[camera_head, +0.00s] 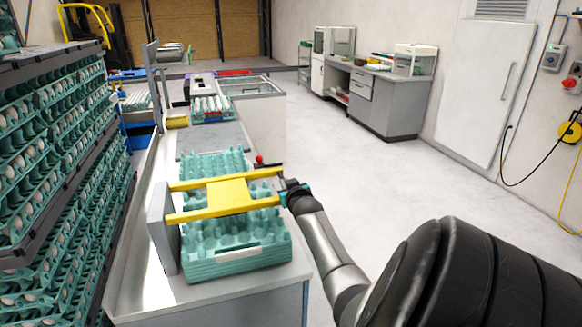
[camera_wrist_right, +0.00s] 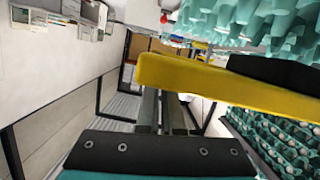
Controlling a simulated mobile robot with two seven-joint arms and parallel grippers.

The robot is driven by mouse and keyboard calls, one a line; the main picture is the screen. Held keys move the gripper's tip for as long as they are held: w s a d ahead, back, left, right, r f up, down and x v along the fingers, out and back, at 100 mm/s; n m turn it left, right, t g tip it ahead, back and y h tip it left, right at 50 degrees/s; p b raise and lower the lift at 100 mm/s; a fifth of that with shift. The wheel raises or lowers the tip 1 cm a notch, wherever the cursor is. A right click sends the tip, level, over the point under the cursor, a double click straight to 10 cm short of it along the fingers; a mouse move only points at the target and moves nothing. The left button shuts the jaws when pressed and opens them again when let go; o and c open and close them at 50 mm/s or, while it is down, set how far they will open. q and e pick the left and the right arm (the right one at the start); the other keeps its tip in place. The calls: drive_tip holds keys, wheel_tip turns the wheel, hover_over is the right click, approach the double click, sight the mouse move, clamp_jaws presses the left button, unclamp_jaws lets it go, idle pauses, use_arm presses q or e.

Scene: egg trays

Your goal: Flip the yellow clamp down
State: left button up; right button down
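The yellow clamp (camera_head: 228,194) is a frame with two long bars and a middle plate. It lies roughly level across the top of the teal egg tray stack (camera_head: 238,264), from a grey upright plate (camera_head: 161,228) on the left. Whether it touches the trays is unclear. My right gripper (camera_head: 289,191) is at the clamp's right end. In the right wrist view a yellow clamp bar (camera_wrist_right: 215,87) crosses close in front of dark gripper parts; whether they grip it is unclear. My left gripper is not in view.
The stack stands on a metal bench (camera_head: 135,285). A red knob (camera_head: 259,160) is beside the stack. Racks of eggs (camera_head: 55,150) fill the left. Grey cabinets (camera_head: 388,103) stand at the back right. The floor (camera_head: 350,165) right of the bench is clear.

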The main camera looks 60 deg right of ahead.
drive_tip(key=s+a+r+p, duration=0.3)
drive_tip(key=s+a+r, duration=0.3)
drive_tip(key=a, duration=0.1)
drive_tip(key=shift+s+p, duration=0.35)
idle(0.8)
